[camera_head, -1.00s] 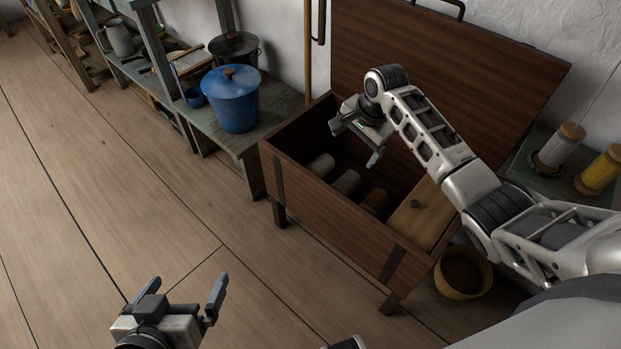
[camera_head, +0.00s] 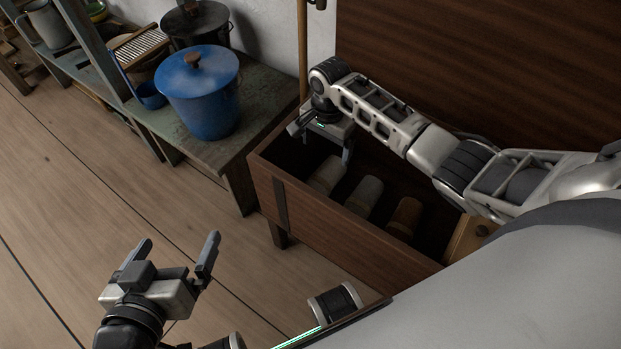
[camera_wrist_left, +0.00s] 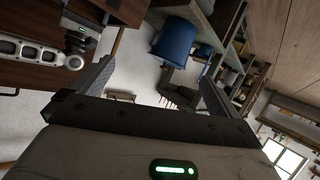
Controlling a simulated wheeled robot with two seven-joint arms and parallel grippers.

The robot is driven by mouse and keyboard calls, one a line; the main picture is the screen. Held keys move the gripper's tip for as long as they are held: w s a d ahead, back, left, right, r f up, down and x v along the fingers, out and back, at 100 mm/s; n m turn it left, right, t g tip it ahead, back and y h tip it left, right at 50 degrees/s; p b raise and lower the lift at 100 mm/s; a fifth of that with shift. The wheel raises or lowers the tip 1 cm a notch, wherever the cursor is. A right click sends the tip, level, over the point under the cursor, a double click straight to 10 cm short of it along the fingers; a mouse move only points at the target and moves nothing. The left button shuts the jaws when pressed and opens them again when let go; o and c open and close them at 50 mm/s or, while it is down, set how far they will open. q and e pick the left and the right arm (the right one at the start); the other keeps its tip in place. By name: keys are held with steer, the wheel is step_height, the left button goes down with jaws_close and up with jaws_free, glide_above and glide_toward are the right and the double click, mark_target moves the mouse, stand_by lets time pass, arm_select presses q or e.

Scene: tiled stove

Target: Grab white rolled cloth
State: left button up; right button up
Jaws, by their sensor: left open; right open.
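Several rolled cloths lie side by side in the open wooden chest (camera_head: 335,220). One pale roll (camera_head: 327,176) is at the left, a greyish-white roll (camera_head: 364,196) is in the middle, and a brown roll (camera_head: 405,216) is to the right. I cannot tell for sure which pale roll is the white one. My right gripper (camera_head: 321,141) is open and empty over the chest's left end, just above and behind the left pale roll. My left gripper (camera_head: 178,242) is open and empty above the floor in front; its fingers frame the left wrist view (camera_wrist_left: 156,75).
The chest's raised lid (camera_head: 450,70) stands behind my right arm. A low bench (camera_head: 215,150) left of the chest holds a blue lidded pot (camera_head: 203,100) and a dark pot (camera_head: 196,25). The wooden floor (camera_head: 70,190) at left is clear.

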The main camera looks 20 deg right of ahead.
step_height(320, 180, down, 2)
steer(key=b, duration=0.6)
glide_toward(319, 180)
steer(key=f, duration=0.5)
steer(key=shift+s+d+f, duration=0.2)
steer(key=shift+d, duration=0.15)
steer(key=shift+f+b, duration=0.4)
steer(key=shift+f, duration=0.2)
steer(key=f+b, duration=0.2)
steer(key=f, duration=0.1)
steer(key=f+b, duration=0.1)
steer(key=shift+w+a+f+b, duration=0.25)
steer(key=shift+a+f+b, duration=0.05)
steer(key=shift+b, duration=0.05)
arm_select(q)
steer(key=r+t+h, duration=0.1)
steer(key=w+d+r+t+h, duration=0.1)
steer(key=w+d+r+n+t+h, duration=0.1)
steer(key=r+t, duration=0.1)
steer(key=shift+w+d+r+h, duration=0.1)
steer(key=shift+w+d+h, duration=0.15)
steer(key=shift+h, duration=0.15)
arm_select(e)
steer(key=c, duration=1.2)
